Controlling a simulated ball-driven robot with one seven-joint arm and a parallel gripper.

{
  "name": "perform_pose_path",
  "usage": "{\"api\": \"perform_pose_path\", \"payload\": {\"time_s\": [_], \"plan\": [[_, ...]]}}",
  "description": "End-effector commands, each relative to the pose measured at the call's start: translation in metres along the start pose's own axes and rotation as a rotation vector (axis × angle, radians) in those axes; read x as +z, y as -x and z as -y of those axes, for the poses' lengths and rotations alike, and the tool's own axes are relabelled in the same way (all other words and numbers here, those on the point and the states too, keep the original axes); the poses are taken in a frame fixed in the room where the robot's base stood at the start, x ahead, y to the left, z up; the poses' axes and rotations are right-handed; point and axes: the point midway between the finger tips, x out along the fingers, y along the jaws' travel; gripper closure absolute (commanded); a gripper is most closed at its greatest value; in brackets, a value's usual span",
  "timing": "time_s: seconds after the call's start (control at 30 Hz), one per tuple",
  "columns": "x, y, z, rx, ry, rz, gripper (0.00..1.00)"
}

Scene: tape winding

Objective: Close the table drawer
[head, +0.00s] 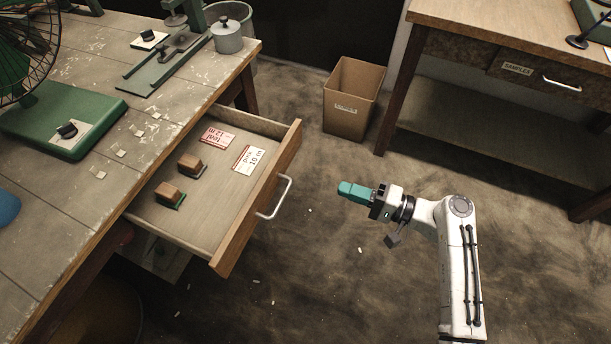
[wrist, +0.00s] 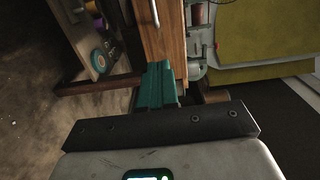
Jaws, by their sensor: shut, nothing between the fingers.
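The table drawer (head: 262,199) stands well open, pulled out from the worn workbench (head: 160,170) at left. Its wooden front has a light metal handle (head: 289,190) facing my arm. In the wrist view the wooden drawer front (wrist: 168,38) and part of its handle (wrist: 155,12) show beyond the fingers. My gripper (head: 343,189) has teal fingers, which are shut and empty. In the head view it is to the right of the handle, with a gap between them. The teal fingers (wrist: 158,68) also show in the wrist view.
The drawer holds two brown blocks (head: 190,164) and two labels (head: 248,158). A cardboard bin (head: 352,98) stands on the floor behind. Another table (head: 490,35) with a shut drawer (head: 530,75) is at upper right. The floor between drawer and arm is clear apart from small scraps.

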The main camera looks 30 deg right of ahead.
Motion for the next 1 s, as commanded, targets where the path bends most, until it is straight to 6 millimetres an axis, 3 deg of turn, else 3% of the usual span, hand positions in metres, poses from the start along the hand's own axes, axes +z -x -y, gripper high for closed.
{"api": "perform_pose_path", "payload": {"time_s": [0.23, 0.7, 1.0], "plan": [[-0.002, -0.023, 0.003, -0.014, -0.005, -0.004, 1.00], [-0.002, -0.112, 0.003, -0.012, -0.005, -0.002, 1.00], [-0.002, -0.138, 0.003, -0.011, -0.004, -0.004, 1.00]]}}
